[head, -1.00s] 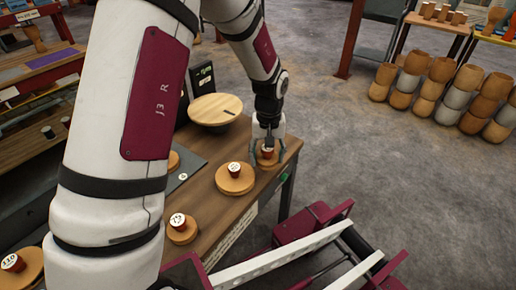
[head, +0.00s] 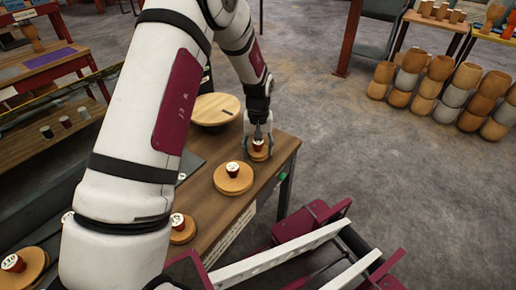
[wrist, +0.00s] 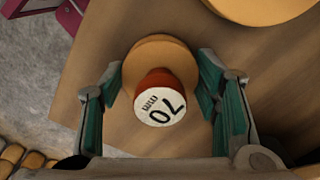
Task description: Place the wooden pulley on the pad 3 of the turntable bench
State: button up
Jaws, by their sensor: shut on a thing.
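The wooden pulley (head: 258,155) is a small round tan disc with a red knob whose white top reads "70 mm" in the wrist view (wrist: 147,50). My gripper (head: 258,148) is over the bench's far right corner, its teal-lined fingers (wrist: 160,82) closed on either side of the disc. Whether the disc touches the bench top is unclear. The turntable bench (head: 207,232) has a brown wooden top. A large pale round board (head: 216,106) with a dark slot sits behind and left of the gripper. I cannot make out a pad marked 3.
A larger wooden disc with a red knob (head: 232,180) sits nearer on the bench, with another disc (head: 183,232) in front, partly behind my arm. A disc with a red knob (head: 20,266) is at lower left. Stacked drums (head: 440,90) stand right.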

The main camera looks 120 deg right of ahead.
jog(key=shift+f, duration=0.15)
jog(key=o, duration=1.2)
jog(key=shift+c, duration=0.2)
notch_tip(320, 180, up, 12)
jog(key=shift+r+p, duration=0.2)
jog(key=shift+p, duration=0.2)
